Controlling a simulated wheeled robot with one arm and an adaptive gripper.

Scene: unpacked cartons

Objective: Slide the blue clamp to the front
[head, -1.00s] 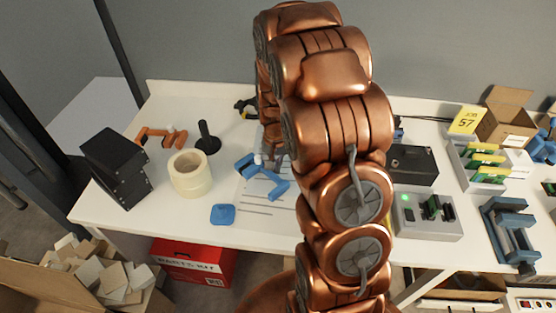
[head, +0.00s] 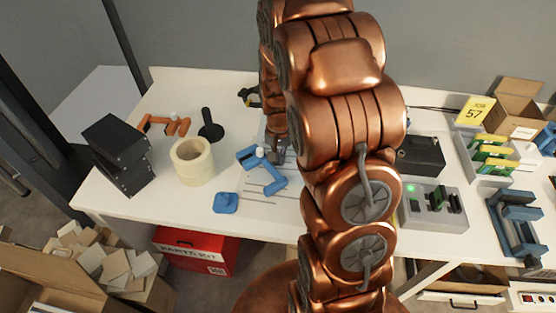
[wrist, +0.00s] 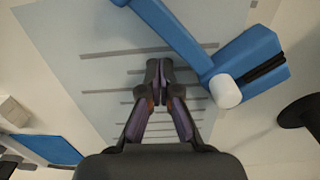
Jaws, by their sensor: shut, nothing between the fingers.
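The blue clamp (head: 268,176) lies on a sheet of printed paper (head: 262,204) in the middle of the white table. In the wrist view its long bar (wrist: 172,28) runs diagonally, with a blue jaw block and a white round knob at its right end. My gripper (head: 279,153) is low over the paper at the clamp's back side, partly hidden by my arm. In the wrist view my gripper (wrist: 159,68) has its fingertips together, empty, beside the bar. I cannot tell whether they touch the clamp.
A tape roll (head: 192,162), a black-handled tool (head: 210,126), an orange clamp (head: 164,125) and black boxes (head: 120,155) stand left. A flat blue piece (head: 226,203) lies near the front edge. A grey device (head: 432,205) and blue vise (head: 518,222) stand right.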

